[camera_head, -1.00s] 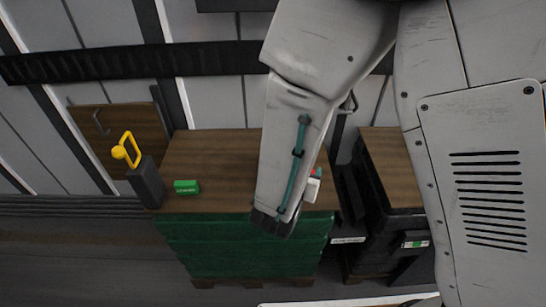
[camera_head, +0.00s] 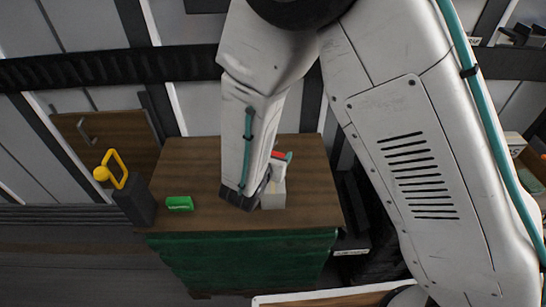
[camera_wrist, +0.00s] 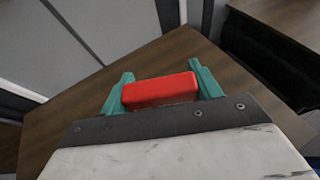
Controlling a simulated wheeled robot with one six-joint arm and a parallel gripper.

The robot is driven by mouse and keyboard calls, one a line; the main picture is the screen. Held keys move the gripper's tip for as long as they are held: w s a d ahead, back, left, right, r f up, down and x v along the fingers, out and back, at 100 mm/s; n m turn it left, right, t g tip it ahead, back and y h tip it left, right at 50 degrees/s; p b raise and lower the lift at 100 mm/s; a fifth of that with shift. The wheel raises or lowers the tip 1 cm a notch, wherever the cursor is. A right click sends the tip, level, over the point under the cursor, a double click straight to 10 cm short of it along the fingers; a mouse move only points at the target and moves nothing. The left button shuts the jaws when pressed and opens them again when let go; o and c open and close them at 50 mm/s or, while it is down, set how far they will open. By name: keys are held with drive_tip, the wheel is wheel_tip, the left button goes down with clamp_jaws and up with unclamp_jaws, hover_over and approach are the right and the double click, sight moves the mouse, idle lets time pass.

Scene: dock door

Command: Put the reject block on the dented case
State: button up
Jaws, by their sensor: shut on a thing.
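A red block (camera_wrist: 160,90), which I take to be the reject block, sits between the two teal fingers of my gripper (camera_wrist: 163,84) in the wrist view. The fingers press on its two ends. In the head view the red block (camera_head: 278,155) shows only as a small patch at my gripper (camera_head: 281,157), above the brown top near its right side; the wrist partly hides it. I cannot tell whether it touches anything below. No case with a clear dent shows, so I cannot tell which is the dented case.
A brown-topped green stack (camera_head: 240,262) stands in front of me. My arm hides much of the right side.

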wheel_tip(320, 180, down, 2)
drive_tip(key=shift+f, duration=0.1)
drive_tip(key=o, duration=1)
drive_tip(key=v, duration=1.2)
